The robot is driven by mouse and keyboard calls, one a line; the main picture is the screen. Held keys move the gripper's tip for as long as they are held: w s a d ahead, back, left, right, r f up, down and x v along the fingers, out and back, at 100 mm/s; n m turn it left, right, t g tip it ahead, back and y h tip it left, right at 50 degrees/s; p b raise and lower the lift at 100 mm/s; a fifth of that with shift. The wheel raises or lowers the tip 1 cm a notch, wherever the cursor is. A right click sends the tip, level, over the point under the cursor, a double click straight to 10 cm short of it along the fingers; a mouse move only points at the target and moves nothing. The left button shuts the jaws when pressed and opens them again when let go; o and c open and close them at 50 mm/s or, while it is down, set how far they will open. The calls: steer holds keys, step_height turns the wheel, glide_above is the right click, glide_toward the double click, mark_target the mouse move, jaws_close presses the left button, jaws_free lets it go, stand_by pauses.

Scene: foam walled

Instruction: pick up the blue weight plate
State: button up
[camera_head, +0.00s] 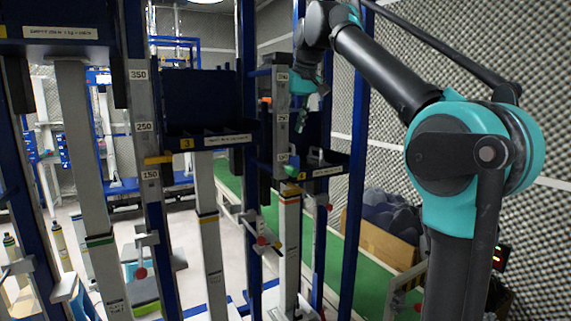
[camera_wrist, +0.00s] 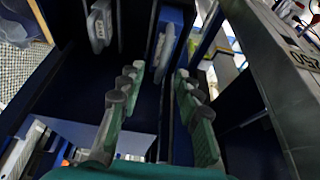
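My gripper (camera_wrist: 160,86) is open, with its two green, dark-padded fingers spread apart in the wrist view. A thin plate with a blue face and a pale grey edge (camera_wrist: 164,48) stands upright beyond the fingertips, roughly in line with the gap. It looks like the blue weight plate, though only part shows. Nothing is seen between the fingers. In the head view my gripper (camera_head: 301,117) hangs pointing down near a blue rack post, above a small dark shelf (camera_head: 325,172). The plate cannot be made out clearly there.
Another pale grey plate (camera_wrist: 99,27) stands upright at upper left in the wrist view. A grey numbered post (camera_wrist: 283,75) runs close on the right. In the head view, blue posts crowd the gripper, and a cardboard box (camera_head: 380,238) of dark foam stands behind at right.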

steer(key=shift+a+x, duration=0.15)
steer(key=shift+x, duration=1.3)
steer(key=shift+a+x, duration=0.15)
steer(key=shift+x, duration=1.3)
steer(key=shift+r, duration=0.1)
steer(key=shift+c, duration=0.3)
jaws_close()
